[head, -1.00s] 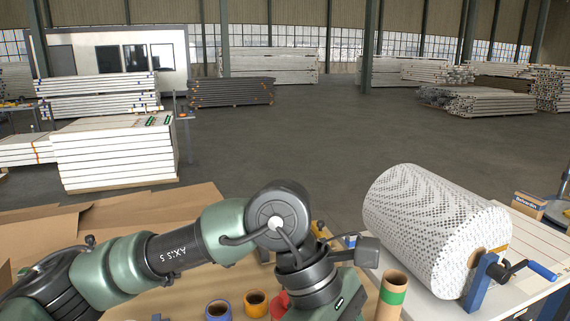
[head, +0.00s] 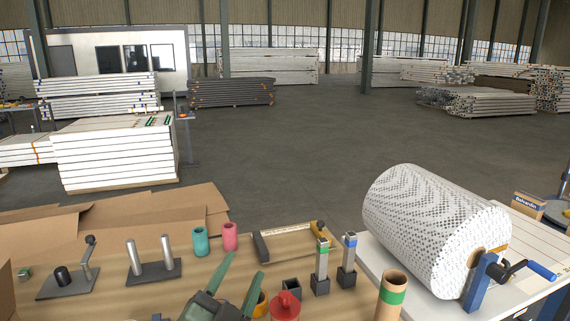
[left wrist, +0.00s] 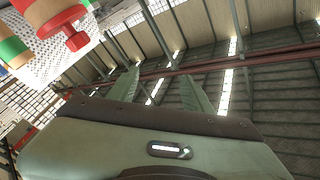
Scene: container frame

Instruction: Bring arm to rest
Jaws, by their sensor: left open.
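My left gripper (head: 246,264) shows at the bottom middle of the head view, low over the workbench (head: 215,260). Its two green fingers are spread apart and point up, with nothing between them. In the left wrist view the spread fingers (left wrist: 160,76) point toward the roof, also empty. A red container (head: 285,305) stands just to the right of the fingers in the head view. It also shows at the upper left of the left wrist view (left wrist: 52,18). The rest of my left arm is mostly out of the picture. My right gripper is in neither view.
A cardboard tube (head: 391,296) with a green band stands right of the container. A large patterned roll (head: 430,220) lies on a white table at right. Two posts on a base (head: 153,271) and teal and pink spools (head: 201,241) are at left.

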